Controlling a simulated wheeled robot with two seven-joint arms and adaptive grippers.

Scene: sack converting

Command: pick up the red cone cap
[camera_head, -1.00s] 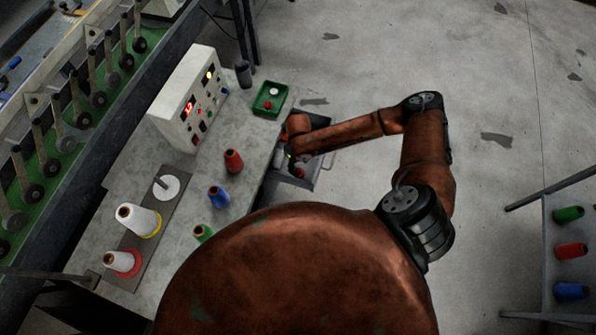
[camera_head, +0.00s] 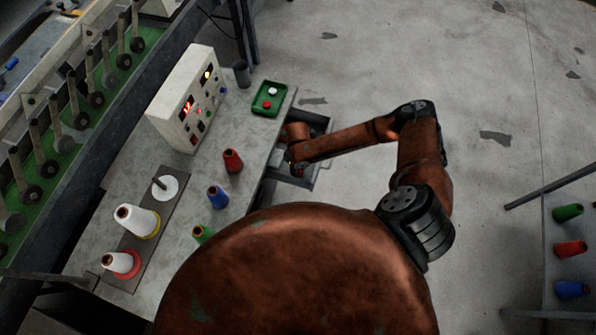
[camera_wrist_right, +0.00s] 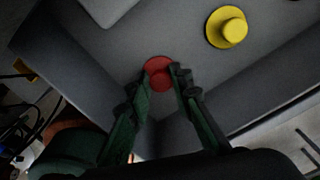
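The red cone cap (camera_wrist_right: 158,72) lies in an open grey drawer (camera_wrist_right: 80,70) in the right wrist view, its round flange and raised middle facing the camera. My right gripper (camera_wrist_right: 161,82) is open, with its two dark green fingers apart and their tips on either side of the cap's near part. I cannot tell whether they touch it. In the head view my right gripper (camera_head: 294,167) reaches into the drawer (camera_head: 322,122) at the table's edge; the fingertips are hard to see and the red cap is hidden there. My left gripper is not in view.
A yellow cap (camera_wrist_right: 227,28) lies in the drawer, right of the red one. Drawer walls rise close around the gripper. On the table (camera_head: 240,125) stand a green tray (camera_head: 259,106), a control box (camera_head: 172,122), and red (camera_head: 233,161) and blue (camera_head: 217,197) cones.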

